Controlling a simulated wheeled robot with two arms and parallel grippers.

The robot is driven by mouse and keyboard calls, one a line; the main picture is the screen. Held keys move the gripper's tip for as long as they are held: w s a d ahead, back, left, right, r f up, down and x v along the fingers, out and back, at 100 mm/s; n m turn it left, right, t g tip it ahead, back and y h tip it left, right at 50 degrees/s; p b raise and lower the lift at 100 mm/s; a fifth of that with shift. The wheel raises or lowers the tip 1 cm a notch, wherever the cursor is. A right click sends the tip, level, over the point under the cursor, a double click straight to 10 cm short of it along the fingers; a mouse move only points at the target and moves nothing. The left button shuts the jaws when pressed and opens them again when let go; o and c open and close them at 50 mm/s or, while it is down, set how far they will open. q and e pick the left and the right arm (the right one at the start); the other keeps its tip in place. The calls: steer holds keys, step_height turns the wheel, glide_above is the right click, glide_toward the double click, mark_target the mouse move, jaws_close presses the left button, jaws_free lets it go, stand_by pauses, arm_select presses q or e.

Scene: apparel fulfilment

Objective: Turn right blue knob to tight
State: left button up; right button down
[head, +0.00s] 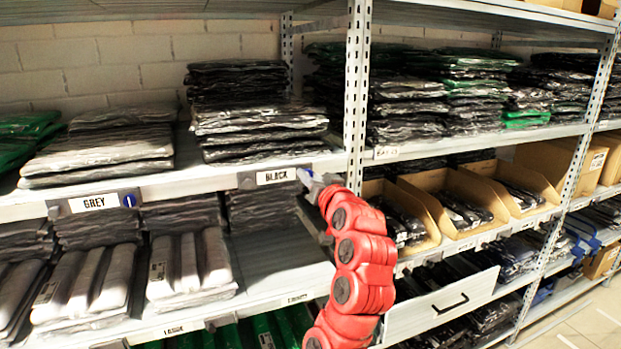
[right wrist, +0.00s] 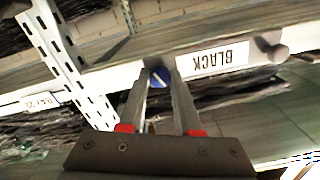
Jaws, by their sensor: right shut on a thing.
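The right blue knob (right wrist: 157,77) sits beside the BLACK label (right wrist: 212,58) on the shelf edge, with a slanted white mark on its face. My right gripper (right wrist: 161,84) has its two fingers on either side of the knob and is shut on it. In the head view my red right arm reaches up to the shelf edge, and the right gripper (head: 311,181) is just right of the BLACK label (head: 276,176); it mostly hides the knob there. The left blue knob (head: 129,200) is at the right end of the GREY label (head: 94,203). My left gripper is not in view.
Folded packed garments (head: 256,120) are stacked on the shelf above the labels. A perforated upright post (head: 357,90) stands close to the right gripper. Cardboard bins (head: 424,212) and a white drawer front (head: 420,318) with a black handle are to the right of my arm.

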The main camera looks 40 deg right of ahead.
steer(key=shift+m+p, duration=0.8)
steer(key=shift+m, duration=1.9)
steer(key=c, duration=0.6)
jaws_free()
